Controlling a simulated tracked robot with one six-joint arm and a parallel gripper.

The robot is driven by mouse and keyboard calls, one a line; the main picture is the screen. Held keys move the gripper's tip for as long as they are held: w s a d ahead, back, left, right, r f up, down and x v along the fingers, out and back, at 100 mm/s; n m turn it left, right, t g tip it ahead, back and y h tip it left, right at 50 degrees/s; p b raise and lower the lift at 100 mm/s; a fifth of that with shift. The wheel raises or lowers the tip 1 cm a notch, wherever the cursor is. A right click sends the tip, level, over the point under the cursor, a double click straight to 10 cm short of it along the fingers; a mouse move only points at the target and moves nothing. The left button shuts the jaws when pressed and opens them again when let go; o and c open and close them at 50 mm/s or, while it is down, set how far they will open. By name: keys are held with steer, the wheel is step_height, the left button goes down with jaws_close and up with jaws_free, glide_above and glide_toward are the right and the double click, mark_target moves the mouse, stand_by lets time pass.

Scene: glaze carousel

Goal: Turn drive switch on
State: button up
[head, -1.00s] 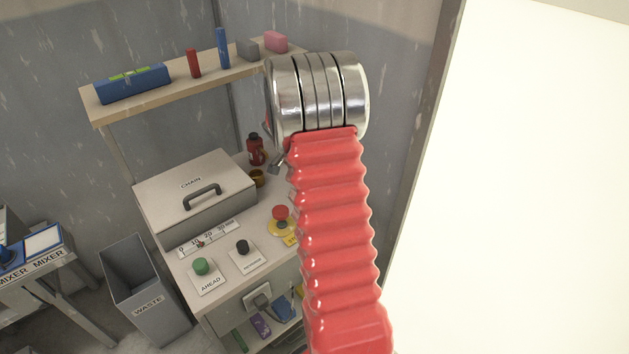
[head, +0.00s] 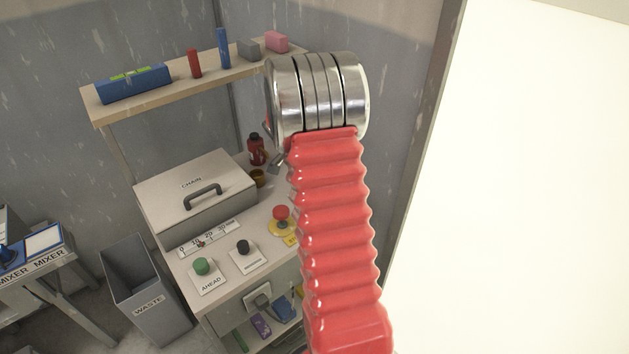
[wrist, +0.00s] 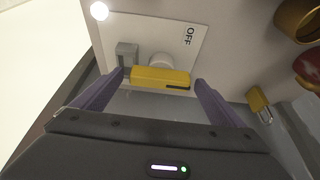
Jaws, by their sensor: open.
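In the wrist view, the drive switch has a yellow bar handle (wrist: 160,78) on a pale plate (wrist: 150,35) marked OFF. A white round piece and a small grey block (wrist: 127,52) sit behind the bar. My gripper (wrist: 159,80) is open, with its two purple fingers on either side of the yellow bar. I cannot tell whether either finger touches it. In the head view, my red arm hides the switch and most of the gripper.
An emergency-style red button (head: 281,213), black button (head: 243,247) and green AHEAD button (head: 202,267) stand on the bench beside the CHAIN box (head: 190,190). A brass cup (wrist: 298,18) and small padlock (wrist: 259,103) are right of the plate. A waste bin (head: 150,300) is lower left.

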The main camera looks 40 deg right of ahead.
steer(key=v, duration=1.3)
steer(key=shift+a+r, duration=0.15)
steer(key=shift+r, duration=0.15)
steer(key=s+a+r+n+t+y, duration=0.1)
steer(key=s+a+r+n+t, duration=0.1)
steer(key=s+a+n, duration=0.4)
steer(key=s+a+r+n+t+y, duration=0.2)
steer(key=s+a+n, duration=0.5)
steer(key=a, duration=1)
steer(key=s+a+r+n+t+y, duration=0.1)
steer(key=s+a+r+n, duration=0.3)
steer(key=a, duration=0.7)
steer(key=shift+s+a+r+n+t, duration=0.2)
steer(key=shift+s+r+n+t, duration=0.3)
steer(key=shift+s+n, duration=0.75)
